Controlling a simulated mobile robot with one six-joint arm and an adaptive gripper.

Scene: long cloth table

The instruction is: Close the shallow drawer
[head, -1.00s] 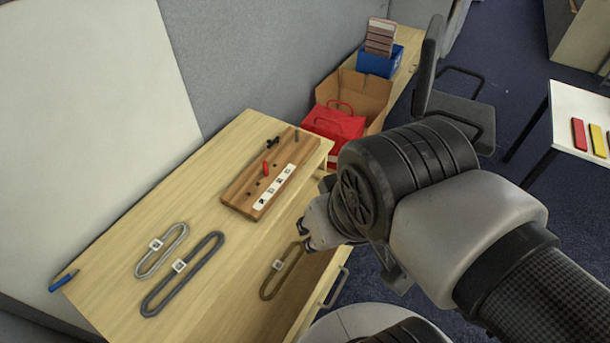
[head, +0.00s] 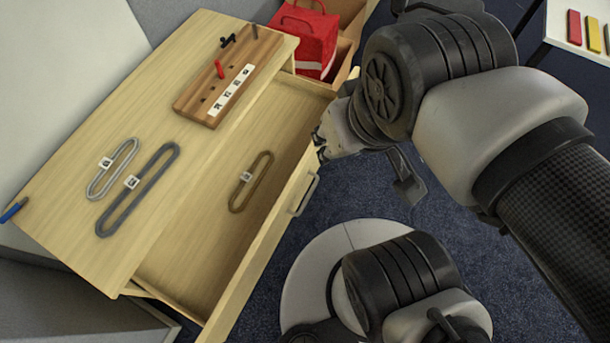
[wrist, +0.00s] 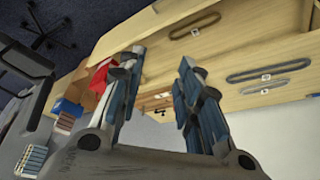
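The shallow drawer (head: 190,255) is pulled out from under the pale wooden tabletop. Its front board has a metal handle (head: 306,195) on the outer face. A brown loop with a white tag (head: 251,182) lies inside the drawer. My gripper (head: 322,147) is by the far end of the drawer front, beyond the handle; I cannot tell whether it touches the wood. In the wrist view my gripper (wrist: 163,95) has its two blue-padded fingers spread with nothing held between them. The brown loop also shows in the wrist view (wrist: 195,25).
On the tabletop lie a light grey loop (head: 112,168), a dark grey loop (head: 138,190), a blue pen (head: 13,210) and a wooden pegboard (head: 205,98). A red bag (head: 308,40) stands in a cardboard box behind the desk. A white table (head: 560,35) is at upper right.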

